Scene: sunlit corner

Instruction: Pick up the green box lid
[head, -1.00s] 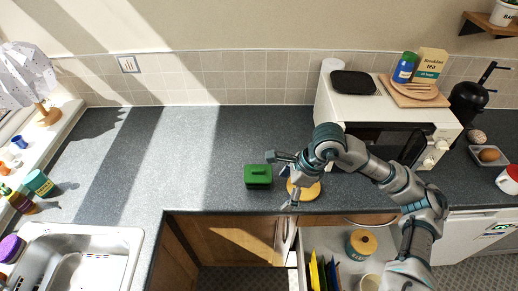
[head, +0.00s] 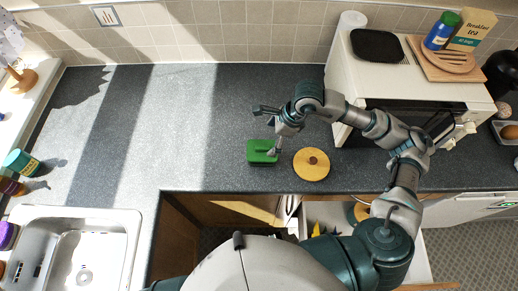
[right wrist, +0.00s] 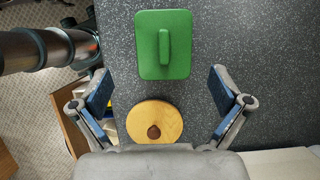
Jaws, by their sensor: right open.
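My left gripper is not in view.
A round wooden lid (head: 311,170) with a brown knob lies just right of the green lid. A white microwave (head: 345,90) stands further right, near my right arm. A sink (head: 50,225) is at the left. An open drawer is below the counter edge. The counter's left-middle is clear.

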